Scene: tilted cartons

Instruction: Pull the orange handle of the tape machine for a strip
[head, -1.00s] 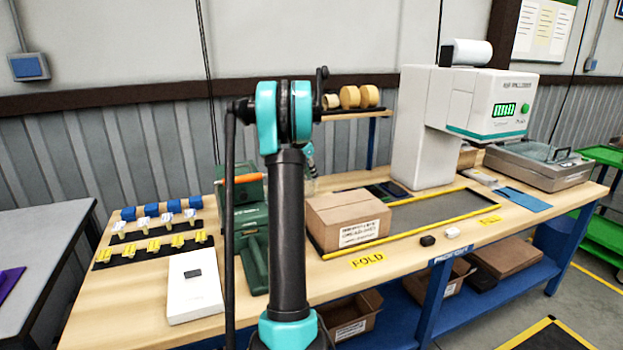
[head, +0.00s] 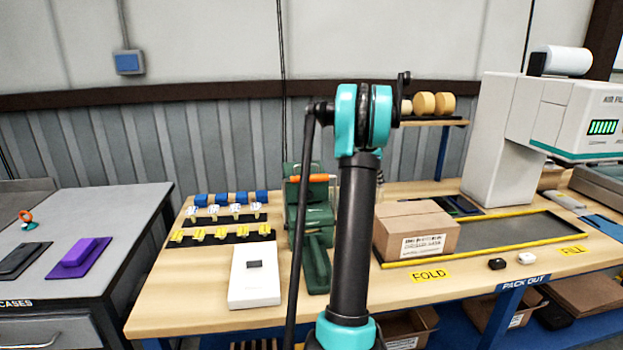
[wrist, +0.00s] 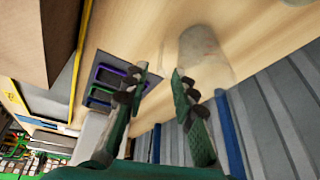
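The green tape machine (head: 317,262) stands on the wooden bench, left of my upright arm in the head view. In the head view my gripper is mostly hidden behind my arm. The tape machine and handle are not seen in the wrist view.
A closed carton (head: 415,228) stands right of my arm on the yellow-edged fold area. A white box (head: 256,277) and rows of yellow, white and blue pieces (head: 222,233) lie left of the machine. A grey table (head: 80,235) stands at the left, beyond a gap.

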